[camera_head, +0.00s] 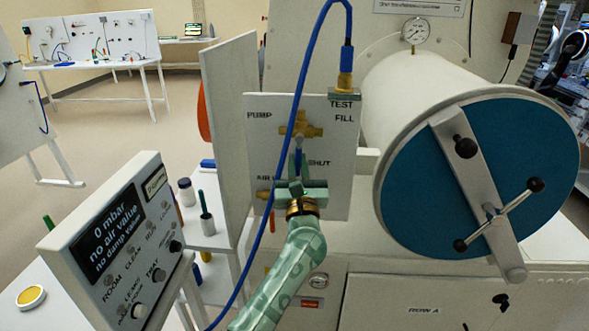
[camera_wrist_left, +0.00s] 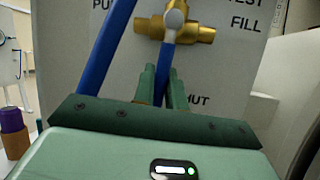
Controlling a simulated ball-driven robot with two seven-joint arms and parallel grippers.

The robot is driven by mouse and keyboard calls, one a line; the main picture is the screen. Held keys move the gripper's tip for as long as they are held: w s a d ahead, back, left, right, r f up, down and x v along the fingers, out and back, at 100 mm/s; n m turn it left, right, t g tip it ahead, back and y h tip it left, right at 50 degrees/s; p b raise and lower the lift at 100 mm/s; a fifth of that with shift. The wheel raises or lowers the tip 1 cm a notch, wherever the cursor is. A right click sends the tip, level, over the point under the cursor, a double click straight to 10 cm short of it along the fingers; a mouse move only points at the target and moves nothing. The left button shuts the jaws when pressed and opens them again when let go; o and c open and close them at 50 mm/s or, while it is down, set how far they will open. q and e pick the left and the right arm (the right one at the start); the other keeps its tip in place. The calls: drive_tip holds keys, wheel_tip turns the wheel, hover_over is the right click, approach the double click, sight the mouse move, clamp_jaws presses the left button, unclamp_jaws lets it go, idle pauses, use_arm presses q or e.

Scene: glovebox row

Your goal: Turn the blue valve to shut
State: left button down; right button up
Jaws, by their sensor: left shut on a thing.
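The blue valve is a brass body (camera_head: 301,130) on a white panel (camera_head: 340,180), with a grey hub and a blue lever (camera_head: 298,158). In the left wrist view the lever (camera_wrist_left: 166,62) hangs almost straight down from the hub (camera_wrist_left: 175,19). My left gripper (camera_head: 298,178) is at the lower part of the lever, just left of the SHUT label. Its green fingers (camera_wrist_left: 163,84) stand on both sides of the lever and are shut on it. They hide the lever's lower end. PUMP, TEST and FILL labels show above. My right gripper is not in view.
A blue hose (camera_head: 283,165) runs down in front of the panel, close left of my gripper. An upright white board (camera_head: 228,140) stands left. A control box (camera_head: 110,250) reads 0 mbar. A large cylinder with a blue door (camera_head: 420,185) is at the right.

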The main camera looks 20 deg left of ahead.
use_arm(q)
drive_tip(key=shift+d+n, duration=0.2)
drive_tip(key=shift+n, duration=0.3)
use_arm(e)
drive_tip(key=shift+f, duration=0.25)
use_arm(q)
drive_tip(key=c, duration=1.4)
unclamp_jaws()
drive_tip(key=shift+c, duration=0.2)
drive_tip(key=shift+f, duration=0.1)
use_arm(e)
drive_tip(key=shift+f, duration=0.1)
